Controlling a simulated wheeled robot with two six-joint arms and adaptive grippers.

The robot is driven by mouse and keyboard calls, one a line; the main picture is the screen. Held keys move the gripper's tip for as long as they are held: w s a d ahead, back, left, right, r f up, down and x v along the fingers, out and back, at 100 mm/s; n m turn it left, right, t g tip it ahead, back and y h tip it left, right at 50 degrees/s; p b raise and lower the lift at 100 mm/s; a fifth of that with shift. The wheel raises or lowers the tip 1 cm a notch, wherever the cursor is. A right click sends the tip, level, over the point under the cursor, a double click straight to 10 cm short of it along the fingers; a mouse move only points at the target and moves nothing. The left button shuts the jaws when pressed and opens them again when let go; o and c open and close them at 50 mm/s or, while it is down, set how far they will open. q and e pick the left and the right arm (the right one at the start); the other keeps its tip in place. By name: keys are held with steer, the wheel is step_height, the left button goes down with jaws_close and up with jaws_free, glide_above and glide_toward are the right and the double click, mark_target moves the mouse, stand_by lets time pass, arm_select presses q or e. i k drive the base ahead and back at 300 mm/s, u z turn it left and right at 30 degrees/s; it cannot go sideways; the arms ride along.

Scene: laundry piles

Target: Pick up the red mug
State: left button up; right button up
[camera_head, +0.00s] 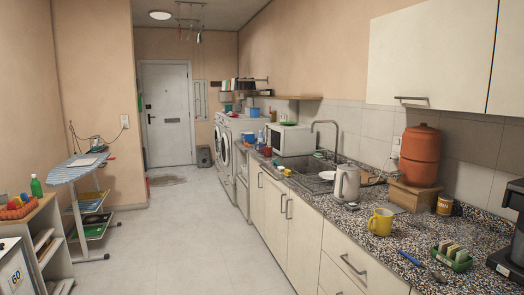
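A small red object (267,151), which looks like the red mug, stands far down the counter, just left of the white microwave (292,139). It is too small to make out its handle. A yellow mug (380,222) stands much closer, on the near part of the speckled counter (345,222). Neither of my grippers shows in the head view.
A white kettle (346,183), an orange container (420,156) and a green sponge holder (452,259) stand on the counter. Washing machines (227,150) are beyond it. An ironing board (78,169) and shelf (30,228) are left. The floor (180,235) between is clear.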

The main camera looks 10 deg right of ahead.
mark_target(267, 149)
steer(key=z, duration=0.1)
steer(key=i, duration=2.75)
steer(key=z, duration=0.9)
steer(key=i, duration=0.75)
steer(key=z, duration=0.2)
steer(key=k, duration=0.5)
steer(key=u, duration=0.9)
steer(key=i, duration=1.55)
steer(key=z, duration=0.7)
steer(key=i, duration=0.75)
steer(key=z, duration=0.75)
